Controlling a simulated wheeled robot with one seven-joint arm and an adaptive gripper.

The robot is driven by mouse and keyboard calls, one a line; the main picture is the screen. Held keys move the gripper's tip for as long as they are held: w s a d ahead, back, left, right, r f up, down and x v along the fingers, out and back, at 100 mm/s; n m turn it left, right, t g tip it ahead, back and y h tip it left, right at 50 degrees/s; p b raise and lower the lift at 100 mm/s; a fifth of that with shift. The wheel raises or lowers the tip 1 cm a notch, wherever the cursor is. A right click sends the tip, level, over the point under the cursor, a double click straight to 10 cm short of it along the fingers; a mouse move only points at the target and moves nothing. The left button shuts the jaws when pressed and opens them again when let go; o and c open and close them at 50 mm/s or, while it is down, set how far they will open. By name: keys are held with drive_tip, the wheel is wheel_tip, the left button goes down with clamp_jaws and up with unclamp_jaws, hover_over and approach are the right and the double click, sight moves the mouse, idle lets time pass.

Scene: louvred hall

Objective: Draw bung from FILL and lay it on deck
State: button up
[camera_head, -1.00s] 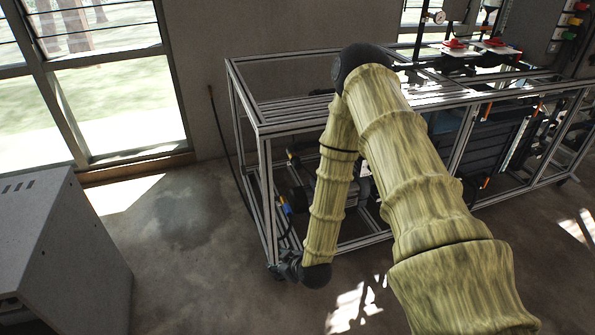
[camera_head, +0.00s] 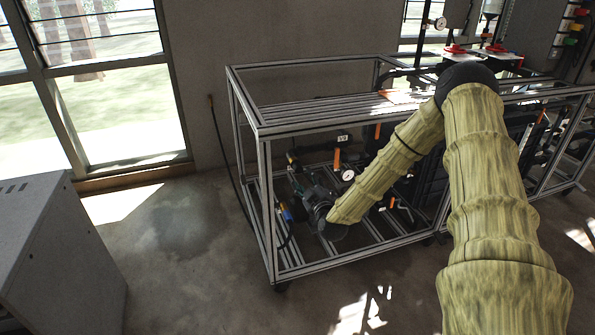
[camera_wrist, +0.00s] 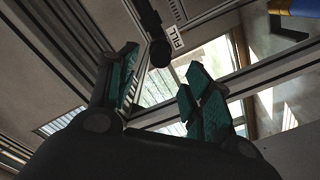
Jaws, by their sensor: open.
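A white FILL label (camera_wrist: 177,37) shows at the top middle of the wrist view. Just beside it a black pipe ends in a dark round end (camera_wrist: 160,54); I cannot tell whether this end is the bung. My gripper (camera_wrist: 163,60) is open, with teal pads on both fingers, and the dark end appears between its fingertips. Nothing is held. In the head view my gripper (camera_head: 313,208) is small and dark at the left of the frame's lower part. The slatted aluminium deck (camera_head: 315,110) on top of the frame is bare at its left.
Frame posts and rails (camera_head: 268,205) stand close around my gripper. A pressure gauge (camera_head: 348,175) and orange-handled valves sit near my forearm. A blue and yellow fitting (camera_wrist: 295,8) is at the wrist view's top right. A grey cabinet (camera_head: 60,250) stands at left; floor between is clear.

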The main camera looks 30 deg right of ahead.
sight(299, 171)
drive_tip(key=shift+b+x, duration=1.2)
drive_tip(key=shift+x, duration=3.15)
clamp_jaws()
